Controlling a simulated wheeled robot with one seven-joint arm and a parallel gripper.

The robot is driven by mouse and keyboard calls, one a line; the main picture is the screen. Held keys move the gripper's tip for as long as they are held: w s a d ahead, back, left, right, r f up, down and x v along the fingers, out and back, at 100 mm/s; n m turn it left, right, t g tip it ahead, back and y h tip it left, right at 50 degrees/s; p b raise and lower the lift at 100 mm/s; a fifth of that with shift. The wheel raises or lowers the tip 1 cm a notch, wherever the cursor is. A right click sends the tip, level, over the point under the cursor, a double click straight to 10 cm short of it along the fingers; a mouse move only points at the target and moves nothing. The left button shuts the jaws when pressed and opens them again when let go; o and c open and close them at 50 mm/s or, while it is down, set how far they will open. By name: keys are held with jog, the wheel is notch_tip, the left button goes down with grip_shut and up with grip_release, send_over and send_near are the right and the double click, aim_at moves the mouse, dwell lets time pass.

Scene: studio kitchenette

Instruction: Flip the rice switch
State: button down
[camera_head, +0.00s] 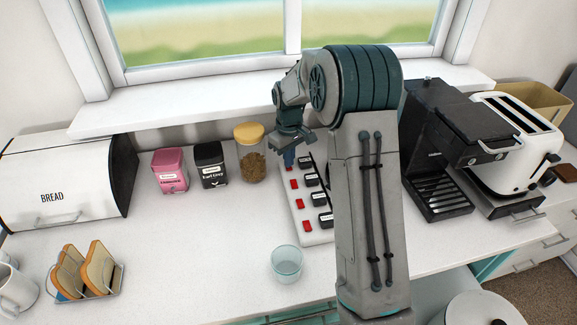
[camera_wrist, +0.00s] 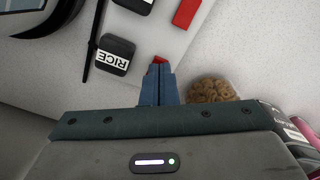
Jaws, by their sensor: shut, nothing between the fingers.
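A white switch panel (camera_head: 320,237) lies on the counter, with several red switches and black labelled blocks; part is hidden behind my arm. In the wrist view the block labelled RICE (camera_wrist: 113,55) shows upside down, on the panel (camera_wrist: 152,38). The red switch beside it (camera_wrist: 159,60) is mostly hidden by my fingertips. My gripper (camera_head: 290,163) is shut and empty, pointing down at the far end of the panel. In the wrist view its blue fingertips (camera_wrist: 158,78) overlap that red switch; I cannot tell whether they touch it.
A jar with a yellow lid (camera_head: 251,166), a black tin (camera_head: 210,165) and a pink tin (camera_head: 170,171) stand left of the panel. A glass (camera_head: 287,263) stands in front. A coffee machine (camera_head: 452,125) and toaster (camera_head: 515,135) are at right. The counter's left middle is clear.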

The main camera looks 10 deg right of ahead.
jog(key=shift+f+b, duration=0.4)
jog(key=shift+f, duration=0.3)
jog(key=shift+r, duration=0.2)
jog(key=shift+r+p, duration=2.3)
jog(key=shift+r, duration=1.1)
jog(key=s+r+m+t, duration=0.1)
jog(key=s+r+m, duration=0.1)
jog(key=s+r, duration=0.7)
jog(key=s+r+m+t, duration=0.2)
jog(key=s+r, duration=0.2)
jog(key=s, duration=0.9)
jog(key=s+f+m, duration=0.1)
jog(key=s+m, duration=0.1)
jog(key=s, duration=0.7)
jog(key=shift+t+b, duration=0.35)
jog(key=shift+t, duration=0.05)
jog(key=shift+s+f, duration=0.1)
